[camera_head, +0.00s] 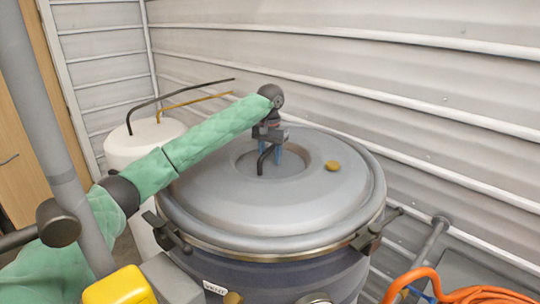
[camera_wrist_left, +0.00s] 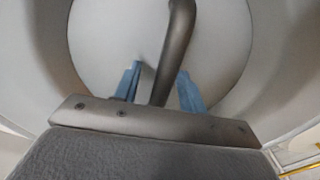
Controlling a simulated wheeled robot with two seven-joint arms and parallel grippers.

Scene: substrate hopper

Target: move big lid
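The big lid (camera_head: 230,205) is a round grey disc with a central recess, lying on top of a dark drum-shaped hopper (camera_head: 275,275). A dark curved handle (camera_head: 262,161) stands in the recess; it also shows in the left wrist view (camera_wrist_left: 174,55). My left gripper (camera_head: 270,152) points down into the recess at the handle. In the left wrist view its two blue fingers (camera_wrist_left: 160,88) stand apart, one on each side of the handle, with a visible gap on the right. Whether either finger touches the handle is unclear. My right gripper is not in view.
Dark clamps (camera_head: 168,232) sit at the hopper's rim, left and right (camera_head: 368,236). A white tank (camera_head: 140,140) stands behind left. A corrugated wall (camera_head: 350,70) is close behind. An orange hose (camera_head: 450,290) lies front right, and a yellow block (camera_head: 118,287) front left.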

